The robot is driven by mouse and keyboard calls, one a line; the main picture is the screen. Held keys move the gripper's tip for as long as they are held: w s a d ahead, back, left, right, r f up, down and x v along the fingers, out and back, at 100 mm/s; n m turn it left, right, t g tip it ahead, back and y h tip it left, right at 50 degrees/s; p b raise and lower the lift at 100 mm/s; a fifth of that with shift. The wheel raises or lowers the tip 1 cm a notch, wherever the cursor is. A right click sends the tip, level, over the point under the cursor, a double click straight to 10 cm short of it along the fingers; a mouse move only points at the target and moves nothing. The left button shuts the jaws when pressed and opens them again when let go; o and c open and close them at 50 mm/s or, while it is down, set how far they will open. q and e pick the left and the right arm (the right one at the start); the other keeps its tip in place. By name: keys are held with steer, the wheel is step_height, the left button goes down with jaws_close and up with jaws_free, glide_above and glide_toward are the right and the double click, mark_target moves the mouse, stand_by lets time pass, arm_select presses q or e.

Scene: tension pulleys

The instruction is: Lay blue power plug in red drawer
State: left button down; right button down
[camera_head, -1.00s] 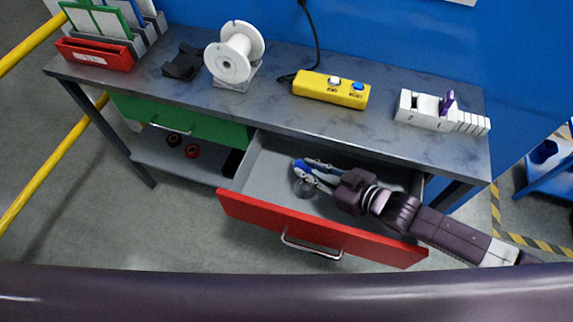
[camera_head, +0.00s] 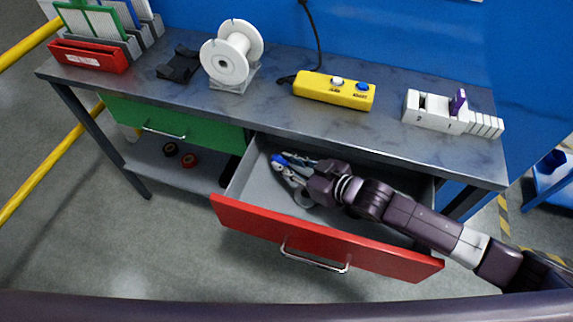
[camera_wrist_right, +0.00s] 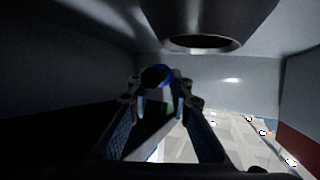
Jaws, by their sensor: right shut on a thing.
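The red drawer (camera_head: 320,240) is pulled open below the right part of the table, and its grey inside shows. My right gripper (camera_head: 284,165) reaches into the drawer near its left wall. It is shut on the blue power plug (camera_head: 277,160), of which only a small blue end shows at the fingertips. In the right wrist view the blue plug (camera_wrist_right: 157,74) sits between the fingers. The fingers hide most of it. Whether it touches the drawer floor I cannot tell. My left gripper is not in view.
A closed green drawer (camera_head: 180,124) is to the left. On the tabletop (camera_head: 300,118) stand a white spool (camera_head: 228,58), a yellow button box (camera_head: 333,89) and a white block (camera_head: 436,112).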

steer(key=shift+f, duration=0.55)
steer(key=c, duration=1.8)
jaws_free()
steer(key=shift+o, duration=0.2)
